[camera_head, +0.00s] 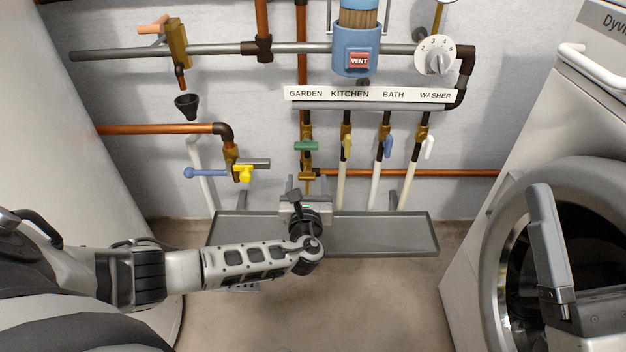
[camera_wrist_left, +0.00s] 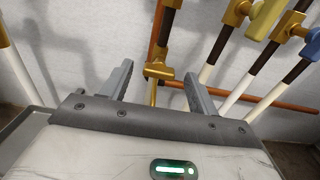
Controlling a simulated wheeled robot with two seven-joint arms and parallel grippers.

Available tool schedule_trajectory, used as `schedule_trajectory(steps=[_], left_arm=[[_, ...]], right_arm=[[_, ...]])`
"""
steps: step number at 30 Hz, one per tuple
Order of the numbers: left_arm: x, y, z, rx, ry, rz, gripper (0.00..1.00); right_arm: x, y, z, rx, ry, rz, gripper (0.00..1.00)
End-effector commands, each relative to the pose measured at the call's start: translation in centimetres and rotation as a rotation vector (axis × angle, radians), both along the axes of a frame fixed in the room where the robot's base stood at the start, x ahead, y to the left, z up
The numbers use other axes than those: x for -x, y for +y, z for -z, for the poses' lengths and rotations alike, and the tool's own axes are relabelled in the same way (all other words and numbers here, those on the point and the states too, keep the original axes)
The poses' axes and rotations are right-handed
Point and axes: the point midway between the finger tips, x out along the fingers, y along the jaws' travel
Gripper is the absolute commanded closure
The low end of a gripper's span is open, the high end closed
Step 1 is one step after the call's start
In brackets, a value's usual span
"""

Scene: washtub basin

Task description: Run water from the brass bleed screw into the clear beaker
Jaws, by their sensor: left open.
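The brass bleed screw appears to be the small brass fitting (camera_head: 307,175) on the pipe below the green handle; I cannot be certain. It also shows in the left wrist view as a brass piece (camera_wrist_left: 157,71) with a short stem. My left gripper (camera_head: 307,191) is just below and in front of this fitting. In the left wrist view its two fingers (camera_wrist_left: 158,75) are apart, with the brass piece seen between them and nothing gripped. I cannot make out the clear beaker in either view. What looks like part of my right gripper (camera_head: 552,245) shows at the right edge; its jaw opening is unclear.
A grey tray (camera_head: 395,235) lies below the pipes. Beside the green handle (camera_head: 306,146) are yellow, blue and white valve levers. A yellow valve (camera_head: 243,173) with a blue lever is to the left. A washing machine (camera_head: 470,270) stands at right.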

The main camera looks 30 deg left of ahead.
Motion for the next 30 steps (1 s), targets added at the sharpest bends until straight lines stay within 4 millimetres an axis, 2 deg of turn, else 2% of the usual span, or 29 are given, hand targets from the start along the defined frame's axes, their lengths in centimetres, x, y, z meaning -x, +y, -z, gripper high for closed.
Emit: schedule_trajectory(steps=[12,17,30], left_arm=[[-0.27,0.53,-0.05,0.000,0.000,-0.001,0.40],[-0.26,0.52,-0.03,0.000,0.000,-0.002,0.84],[-0.16,0.53,0.09,0.068,-0.040,-0.003,0.85]], right_arm=[[0.27,0.07,-0.42,0.009,-0.043,0.002,0.18],[0.26,0.07,-0.41,0.009,-0.043,0.002,0.18],[0.27,0.07,-0.36,0.010,-0.045,0.003,0.18]])
